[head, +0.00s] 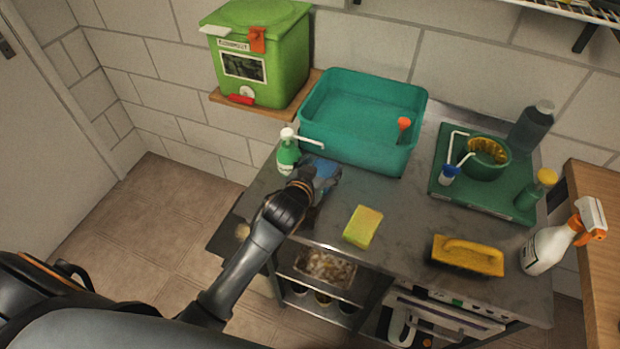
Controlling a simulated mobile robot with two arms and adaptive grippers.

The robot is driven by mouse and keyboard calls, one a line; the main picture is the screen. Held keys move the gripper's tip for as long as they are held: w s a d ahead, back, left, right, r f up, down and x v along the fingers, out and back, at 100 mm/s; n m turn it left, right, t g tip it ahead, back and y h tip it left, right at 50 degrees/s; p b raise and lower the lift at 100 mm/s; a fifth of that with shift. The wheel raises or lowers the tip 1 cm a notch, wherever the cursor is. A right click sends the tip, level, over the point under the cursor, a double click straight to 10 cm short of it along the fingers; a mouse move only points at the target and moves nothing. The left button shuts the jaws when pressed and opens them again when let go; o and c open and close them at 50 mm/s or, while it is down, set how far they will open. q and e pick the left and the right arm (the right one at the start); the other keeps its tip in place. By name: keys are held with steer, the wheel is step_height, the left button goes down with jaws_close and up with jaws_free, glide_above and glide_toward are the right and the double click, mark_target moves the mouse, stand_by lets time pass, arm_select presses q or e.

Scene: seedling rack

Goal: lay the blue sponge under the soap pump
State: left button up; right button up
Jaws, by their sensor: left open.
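The soap pump (287,155), a green bottle with a white top and a long white spout, stands on the steel counter at the teal basin's front left corner. The blue sponge (323,170) lies just right of it, under the spout's side, and is partly hidden by my left gripper (317,188). My left gripper is open and reaches down over the sponge's near side. Whether its fingers touch the sponge cannot be told. My right gripper is not in view.
A teal basin (345,147) stands behind. A yellow-green sponge (363,227) and a yellow float (467,256) lie on the counter (400,215).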

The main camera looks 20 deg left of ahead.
arm_select(q)
steer(key=v, duration=1.1)
steer(key=shift+s+b, duration=0.15)
steer(key=shift+b, duration=0.3)
steer(key=s+a+f+m+g, duration=0.15)
steer(key=s+f+g, duration=0.35)
steer(key=s, duration=0.6)
steer(key=s+a+f+g, duration=0.2)
steer(key=s+f+g, duration=0.35)
steer(key=s, duration=0.45)
step_height(320, 180, down, 24)
steer(key=s, duration=0.2)
steer(key=s+a+f+g, duration=0.2)
steer(key=s+f, duration=1.4)
steer(key=f, duration=0.1)
steer(key=shift+s+a+f, duration=0.2)
steer(key=shift+s+a, duration=0.05)
steer(key=shift+s, duration=0.15)
